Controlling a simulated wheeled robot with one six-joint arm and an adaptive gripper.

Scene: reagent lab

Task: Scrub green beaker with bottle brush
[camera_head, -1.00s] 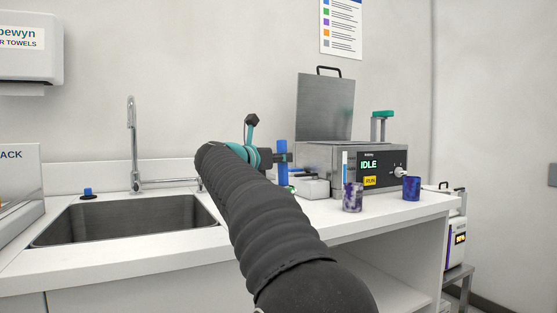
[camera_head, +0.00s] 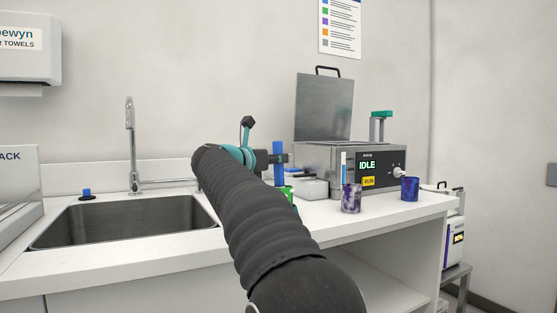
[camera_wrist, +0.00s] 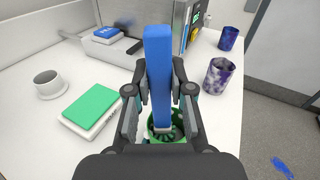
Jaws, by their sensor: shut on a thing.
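My gripper (camera_wrist: 160,97) is shut on the blue handle of the bottle brush (camera_wrist: 159,63), which stands near upright. The handle also shows in the head view (camera_head: 278,172), just beyond the end of my arm. The green beaker (camera_wrist: 153,135) is directly below the gripper in the wrist view. The brush's lower end lies within its rim, with dark bristles partly showing; how deep they reach is hidden. In the head view only a bit of the green beaker (camera_head: 288,190) shows on the counter past my arm.
Two mottled purple-blue cups (camera_head: 351,198) (camera_head: 410,188) stand right of the brush, before the machine reading IDLE (camera_head: 385,168). In the wrist view, a green-topped box (camera_wrist: 91,108) and white cup (camera_wrist: 47,83) are left. A sink (camera_head: 120,222) is left in the head view.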

